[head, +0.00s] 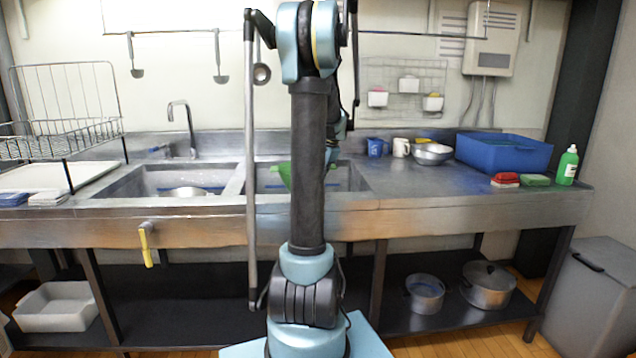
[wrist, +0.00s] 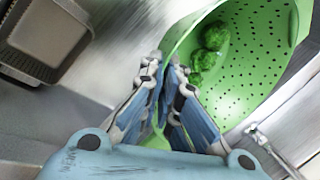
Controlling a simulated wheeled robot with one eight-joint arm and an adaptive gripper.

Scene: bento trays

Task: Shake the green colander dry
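The green colander (wrist: 245,70) fills the upper right of the wrist view, tilted, with several green leafy or broccoli-like pieces (wrist: 208,50) inside. My gripper (wrist: 165,65) has its two fingers close together at the colander's near rim, shut on it. In the head view a sliver of the colander (head: 283,172) shows over the right sink basin (head: 345,178). My arm hides the rest of it and the gripper there. I cannot tell whether drops hang from the colander.
The left basin (head: 150,182) holds a metal bowl (head: 182,191). A tap (head: 183,125) stands behind it. A wire dish rack (head: 65,135) is at far left. A blue mug (head: 376,147), metal bowl (head: 432,154), blue tub (head: 504,152) and green bottle (head: 567,166) stand on the right counter.

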